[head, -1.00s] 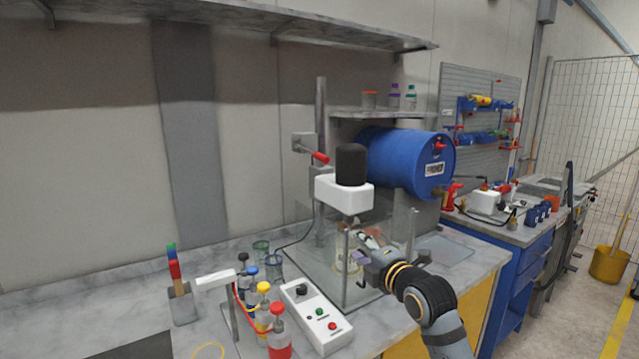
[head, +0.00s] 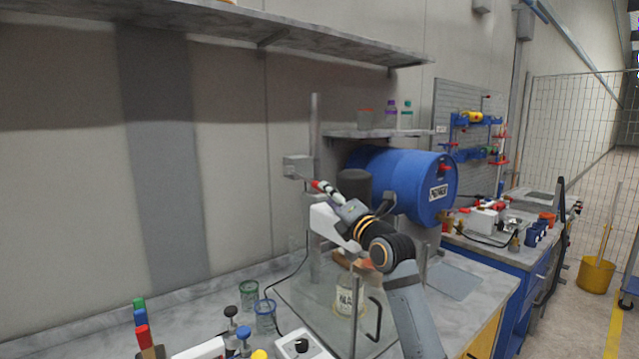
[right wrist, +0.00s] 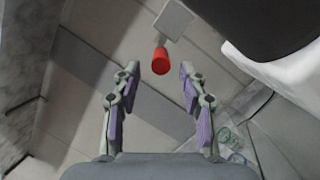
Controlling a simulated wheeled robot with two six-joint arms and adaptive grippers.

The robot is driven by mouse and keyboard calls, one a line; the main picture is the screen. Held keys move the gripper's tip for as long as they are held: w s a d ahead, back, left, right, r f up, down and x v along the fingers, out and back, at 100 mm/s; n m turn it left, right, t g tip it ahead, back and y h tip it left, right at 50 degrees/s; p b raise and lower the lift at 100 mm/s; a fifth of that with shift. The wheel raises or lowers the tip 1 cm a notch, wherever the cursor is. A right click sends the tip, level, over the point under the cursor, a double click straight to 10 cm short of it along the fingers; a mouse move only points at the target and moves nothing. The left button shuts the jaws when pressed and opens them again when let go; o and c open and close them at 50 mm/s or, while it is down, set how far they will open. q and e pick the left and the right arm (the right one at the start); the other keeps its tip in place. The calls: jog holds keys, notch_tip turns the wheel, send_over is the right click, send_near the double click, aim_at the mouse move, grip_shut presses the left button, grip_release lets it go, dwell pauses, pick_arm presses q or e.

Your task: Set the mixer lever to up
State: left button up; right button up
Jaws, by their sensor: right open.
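The mixer lever (head: 316,185) has a red handle on a grey block (head: 297,166) fixed to the mixer's column. In the head view my right gripper (head: 327,190) covers part of the handle. In the right wrist view the red lever end (right wrist: 160,62) shows between the tips of my right gripper (right wrist: 158,76), with a gap on both sides. My right gripper is open and empty. I cannot tell how far the handle reaches in between the fingers. The mixer's black motor (head: 354,188) and white head (head: 325,222) are partly behind my right arm. My left gripper is not in view.
A glass jar (head: 347,302) stands inside the clear guard below the mixer head. A blue drum (head: 425,180) sits close behind and right of my right arm. A small shelf (head: 385,133) with bottles is above. The wall left of the lever is clear.

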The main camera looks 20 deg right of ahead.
aim_at(308, 181)
jog(key=p+x, duration=0.1)
jog(key=x, duration=0.4)
jog(key=shift+w+r, duration=0.1)
jog(key=shift+w, duration=0.2)
jog(key=shift+c, duration=0.5)
jog(key=c, duration=0.7)
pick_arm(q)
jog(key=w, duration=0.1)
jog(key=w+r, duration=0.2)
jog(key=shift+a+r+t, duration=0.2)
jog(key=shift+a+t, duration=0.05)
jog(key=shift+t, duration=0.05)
pick_arm(e)
grip_shut()
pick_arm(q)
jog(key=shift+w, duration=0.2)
